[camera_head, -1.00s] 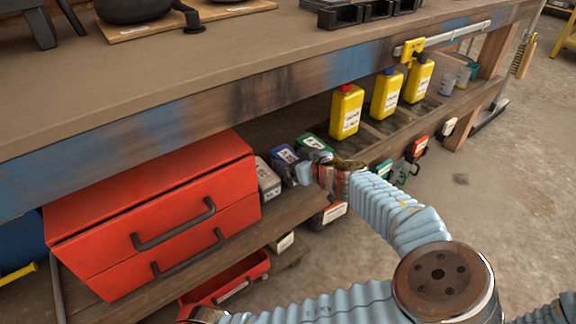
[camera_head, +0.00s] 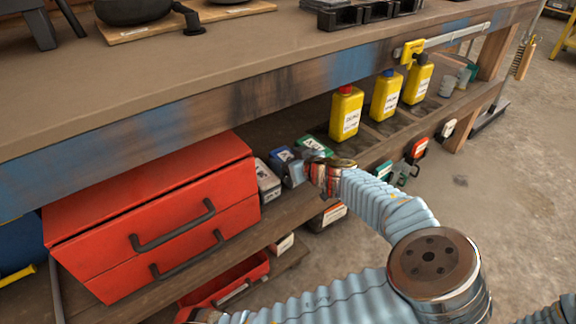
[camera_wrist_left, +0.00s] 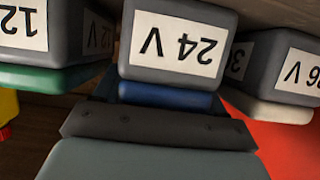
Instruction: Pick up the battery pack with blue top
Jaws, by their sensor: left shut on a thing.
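In the left wrist view the dark gripper part (camera_wrist_left: 158,126) lies against the blue top and the fingertips are hard to make out. My right gripper is not in view.
A red toolbox (camera_head: 150,190) is to the left. Yellow bottles (camera_head: 346,113) stand behind to the right. The workbench top (camera_head: 230,60) overhangs the shelf. Open floor lies at the right.

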